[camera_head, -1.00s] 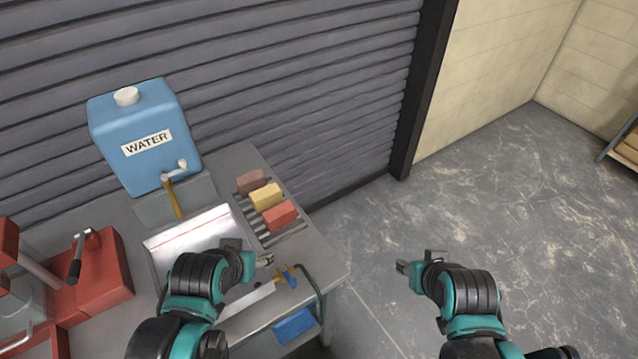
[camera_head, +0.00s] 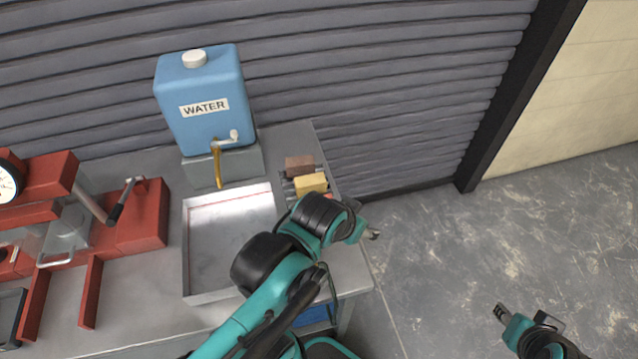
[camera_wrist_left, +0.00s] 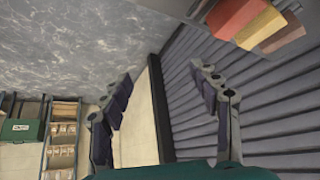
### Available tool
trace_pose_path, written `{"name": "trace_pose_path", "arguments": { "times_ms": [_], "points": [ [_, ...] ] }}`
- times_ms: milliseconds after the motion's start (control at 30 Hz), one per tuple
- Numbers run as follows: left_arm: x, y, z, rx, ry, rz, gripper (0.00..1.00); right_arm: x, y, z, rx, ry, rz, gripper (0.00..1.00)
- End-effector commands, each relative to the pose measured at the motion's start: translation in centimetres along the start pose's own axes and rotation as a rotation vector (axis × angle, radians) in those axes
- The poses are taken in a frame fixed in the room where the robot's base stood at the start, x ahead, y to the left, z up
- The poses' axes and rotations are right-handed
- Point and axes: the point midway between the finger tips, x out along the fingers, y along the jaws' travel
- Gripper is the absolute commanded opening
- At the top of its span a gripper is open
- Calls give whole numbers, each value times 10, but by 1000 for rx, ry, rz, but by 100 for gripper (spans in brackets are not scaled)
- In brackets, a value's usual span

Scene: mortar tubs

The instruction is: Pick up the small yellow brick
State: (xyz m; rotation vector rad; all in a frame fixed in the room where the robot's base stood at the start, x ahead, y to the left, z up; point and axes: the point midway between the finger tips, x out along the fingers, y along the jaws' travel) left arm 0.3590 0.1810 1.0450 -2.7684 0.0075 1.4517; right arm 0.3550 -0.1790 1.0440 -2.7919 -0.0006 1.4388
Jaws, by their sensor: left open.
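The small yellow brick (camera_head: 311,183) lies on a dark slatted rack at the table's right side, between a brown brick (camera_head: 299,165) behind it and a red brick mostly hidden by my left arm. In the left wrist view, the yellow brick (camera_wrist_left: 260,27) shows at the top right. My left gripper (camera_head: 372,234) is past the table's right edge, to the right of and nearer than the yellow brick. In the left wrist view, its fingers (camera_wrist_left: 165,100) are apart with nothing between them. My right gripper (camera_head: 501,312) is over the floor at the lower right, its jaw state unclear.
A blue water tank (camera_head: 203,110) with a tap stands on a grey block at the back of the table. A shallow metal tray (camera_head: 188,245) lies in front of it. Red machinery (camera_head: 140,225) stands at left. The floor at right is clear.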

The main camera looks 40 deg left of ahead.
Motion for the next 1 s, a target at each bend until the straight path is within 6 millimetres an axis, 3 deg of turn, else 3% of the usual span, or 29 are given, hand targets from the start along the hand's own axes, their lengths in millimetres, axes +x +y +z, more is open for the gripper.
{"name": "trace_pose_path", "arguments": {
  "times_ms": [567, 767, 1000],
  "points": [
    [9, -35, -29, 106, -97, 5, 62, -11, 0, -8, 0, 0, 0, 37],
    [22, -69, -49, 194, -166, 38, 62, -20, 0, -14, 0, 0, 0, 37],
    [51, -130, -63, 331, -230, 128, 62, -32, 0, -22, 0, 0, 0, 37]
  ]
}}
